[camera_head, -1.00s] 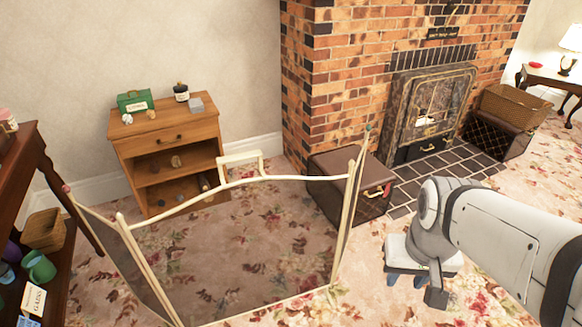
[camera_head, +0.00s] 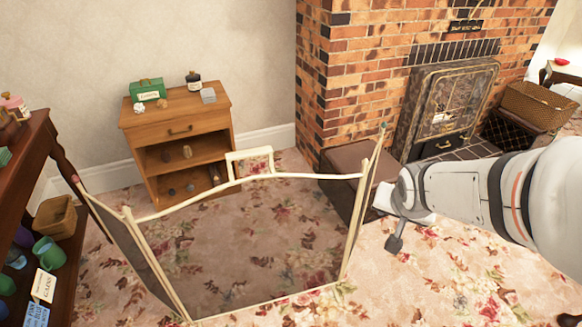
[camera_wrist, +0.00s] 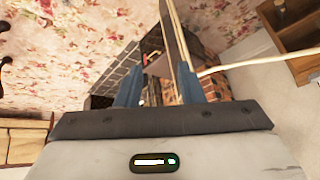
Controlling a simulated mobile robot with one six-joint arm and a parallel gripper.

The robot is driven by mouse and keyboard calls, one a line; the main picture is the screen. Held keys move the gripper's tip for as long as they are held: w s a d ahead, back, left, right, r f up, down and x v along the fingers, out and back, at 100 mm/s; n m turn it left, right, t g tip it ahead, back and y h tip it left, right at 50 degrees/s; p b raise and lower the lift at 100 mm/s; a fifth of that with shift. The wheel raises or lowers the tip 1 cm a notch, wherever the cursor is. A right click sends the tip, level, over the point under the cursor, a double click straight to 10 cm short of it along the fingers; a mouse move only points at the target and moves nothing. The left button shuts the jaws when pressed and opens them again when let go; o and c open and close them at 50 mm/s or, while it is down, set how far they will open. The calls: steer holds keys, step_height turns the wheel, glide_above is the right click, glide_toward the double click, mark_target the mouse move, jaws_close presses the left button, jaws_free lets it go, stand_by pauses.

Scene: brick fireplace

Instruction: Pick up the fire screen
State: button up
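The fire screen (camera_head: 252,240) stands upright on the carpet, with cream rails and dark see-through mesh panels. Its side panels are angled, and a cream handle (camera_head: 250,157) rises at the top middle. My gripper (camera_head: 384,200) is right beside the screen's right panel in the head view; its fingers are hard to make out there. In the wrist view my gripper (camera_wrist: 157,92) shows two blue fingers spread apart. The screen's cream edge rails (camera_wrist: 180,38) run down to the right finger. I cannot tell whether they touch or lie between the fingers.
A dark brown box (camera_head: 346,178) stands just behind the right panel, by the brick fireplace (camera_head: 365,70). A wooden cabinet (camera_head: 180,122) is behind the screen, and a dark shelf unit (camera_head: 60,165) is to the left. The carpet at front right is clear.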

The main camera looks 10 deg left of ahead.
steer(key=w+a+m+t+y, duration=0.1)
steer(key=w+a+t+y, duration=0.15)
steer(key=w+a, duration=0.4)
steer(key=m+t+y, duration=0.2)
steer(key=m+y, duration=0.1)
steer(key=y, duration=1)
glide_toward(262, 155)
steer(key=w+x, duration=0.1)
steer(key=x, duration=0.2)
steer(key=shift+h, duration=0.25)
steer(key=x, duration=0.7)
steer(key=shift+s+a+r, duration=0.15)
steer(key=shift+s+a, duration=0.1)
steer(key=shift+s, duration=0.15)
jaws_close()
